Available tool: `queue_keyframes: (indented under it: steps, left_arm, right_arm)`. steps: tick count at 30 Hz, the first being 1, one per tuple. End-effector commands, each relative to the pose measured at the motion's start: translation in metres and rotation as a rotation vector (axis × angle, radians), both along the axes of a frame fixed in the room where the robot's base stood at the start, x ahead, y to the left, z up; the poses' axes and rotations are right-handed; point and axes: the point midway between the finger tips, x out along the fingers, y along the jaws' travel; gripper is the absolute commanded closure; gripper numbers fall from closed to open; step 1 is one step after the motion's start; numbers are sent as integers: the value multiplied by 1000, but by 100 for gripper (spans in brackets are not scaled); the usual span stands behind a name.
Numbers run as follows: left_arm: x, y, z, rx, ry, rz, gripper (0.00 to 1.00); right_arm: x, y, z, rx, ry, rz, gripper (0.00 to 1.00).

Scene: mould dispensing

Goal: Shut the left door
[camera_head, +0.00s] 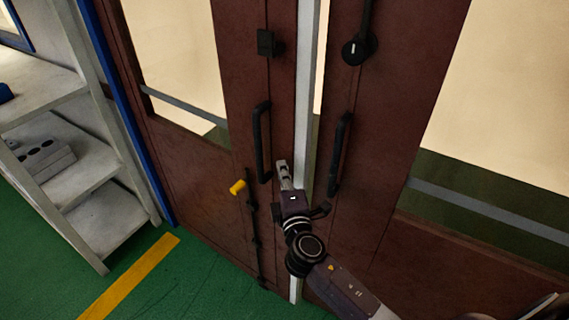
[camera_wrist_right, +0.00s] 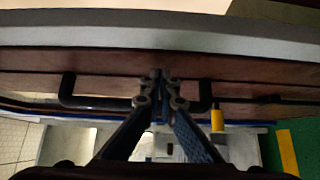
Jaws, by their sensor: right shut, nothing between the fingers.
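The left door (camera_head: 235,75) is dark red-brown with a glass pane and a pale grey edge strip (camera_head: 305,90). A narrow bright gap shows at the top between this strip and the right door (camera_head: 375,110), so the left door looks slightly ajar. The left door's black handle (camera_head: 261,143) is a vertical bar; it also shows in the right wrist view (camera_wrist_right: 95,103), behind the fingers. My right gripper (camera_head: 282,166) is shut and empty, just right of that handle's lower end. In the right wrist view its fingertips (camera_wrist_right: 158,84) meet. Whether they touch the door is unclear. My left gripper is out of view.
The right door has its own black handle (camera_head: 340,153) and a round black fitting (camera_head: 357,50). A yellow-tipped lever (camera_head: 238,187) sits low on the left door. A grey shelf unit (camera_head: 95,185) stands at the left. Green floor (camera_head: 190,285) lies clear in front.

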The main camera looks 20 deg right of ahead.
Motion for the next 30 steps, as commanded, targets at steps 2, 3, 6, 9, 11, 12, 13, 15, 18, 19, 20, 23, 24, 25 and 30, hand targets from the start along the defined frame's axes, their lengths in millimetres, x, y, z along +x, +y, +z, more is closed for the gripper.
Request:
queue_keyframes:
  steps: [2,3,6,9,11,12,13,15,18,19,20,23,24,25,30]
  left_arm:
    - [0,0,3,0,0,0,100]
    - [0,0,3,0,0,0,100]
    - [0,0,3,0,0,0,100]
    - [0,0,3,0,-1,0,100]
    - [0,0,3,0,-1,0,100]
    - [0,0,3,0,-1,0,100]
    - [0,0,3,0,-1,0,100]
    - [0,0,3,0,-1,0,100]
    - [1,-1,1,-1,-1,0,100]
    - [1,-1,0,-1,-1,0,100]
    - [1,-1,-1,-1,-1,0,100]
    - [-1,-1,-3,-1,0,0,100]
    - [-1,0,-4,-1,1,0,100]
    - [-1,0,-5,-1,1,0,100]
    - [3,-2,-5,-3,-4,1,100]
  right_arm:
    - [3,-5,1,-1,0,-1,100]
    - [4,-6,0,-1,1,-1,100]
    - [5,-8,0,0,1,-1,100]
    - [5,-8,-1,1,1,-1,100]
    - [5,-8,-1,1,1,-1,100]
    - [5,-8,-1,1,1,-1,100]
    - [5,-8,-1,1,0,-1,100]
    - [6,-10,-1,0,0,-1,100]
    - [15,-21,-2,-6,0,-1,100]
    - [19,-26,-2,-7,0,-2,100]
    - [23,-32,-3,-8,1,-2,100]
    - [37,-52,-2,-9,0,-3,100]
    - [42,-59,-2,-7,0,-3,100]
    - [45,-64,-1,-7,-1,-4,100]
    - [54,-81,1,-4,-2,-11,100]
